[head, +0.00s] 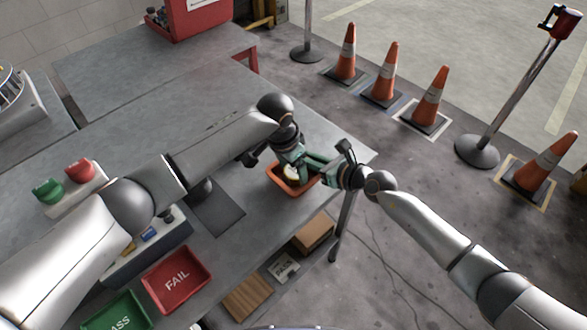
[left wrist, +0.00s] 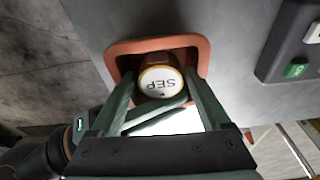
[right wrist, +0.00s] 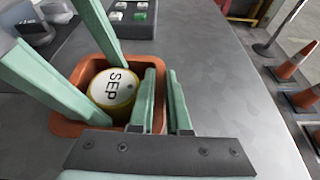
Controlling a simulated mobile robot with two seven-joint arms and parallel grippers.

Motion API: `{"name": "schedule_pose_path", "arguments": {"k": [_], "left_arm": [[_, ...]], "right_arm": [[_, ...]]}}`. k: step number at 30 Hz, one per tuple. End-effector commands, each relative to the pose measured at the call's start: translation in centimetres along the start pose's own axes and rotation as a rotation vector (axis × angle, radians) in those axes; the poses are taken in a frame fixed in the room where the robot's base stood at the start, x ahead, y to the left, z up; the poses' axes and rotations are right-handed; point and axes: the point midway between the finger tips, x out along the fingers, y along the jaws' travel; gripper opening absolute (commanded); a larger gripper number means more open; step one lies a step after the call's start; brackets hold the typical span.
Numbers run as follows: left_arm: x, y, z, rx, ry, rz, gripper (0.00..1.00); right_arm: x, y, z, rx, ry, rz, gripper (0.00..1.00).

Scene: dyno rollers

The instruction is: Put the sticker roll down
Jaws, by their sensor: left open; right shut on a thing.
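The sticker roll (head: 291,173) has a white round top marked SEP and a yellowish rim. It sits inside an orange tray (head: 279,187) near the table's right edge, and its top shows clearly in the left wrist view (left wrist: 161,82) and right wrist view (right wrist: 113,88). My left gripper (head: 297,163) is open, with its green fingers on either side of the roll. My right gripper (right wrist: 163,75) is shut on the tray's wall, beside the roll. The roll's lower part is hidden in the tray.
A red FAIL tray (head: 176,279) and green PASS tray (head: 117,312) lie at the table's near side. A box with green and red buttons (head: 72,189) stands left. Bare table (head: 230,105) lies behind the arms; traffic cones (head: 383,75) stand on the floor beyond.

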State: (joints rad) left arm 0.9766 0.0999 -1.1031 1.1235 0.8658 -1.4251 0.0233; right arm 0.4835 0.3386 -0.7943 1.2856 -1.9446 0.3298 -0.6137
Motion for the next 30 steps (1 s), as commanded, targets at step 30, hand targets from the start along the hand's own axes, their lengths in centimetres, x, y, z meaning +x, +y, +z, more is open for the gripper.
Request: {"name": "schedule_pose_path", "arguments": {"k": [30], "left_arm": [[-11.9, 0.1, -0.1, 0.0, 0.004, 0.002, 0.99]], "right_arm": [[0.0, -0.1, -0.2, -0.002, 0.005, -0.002, 0.15]]}}
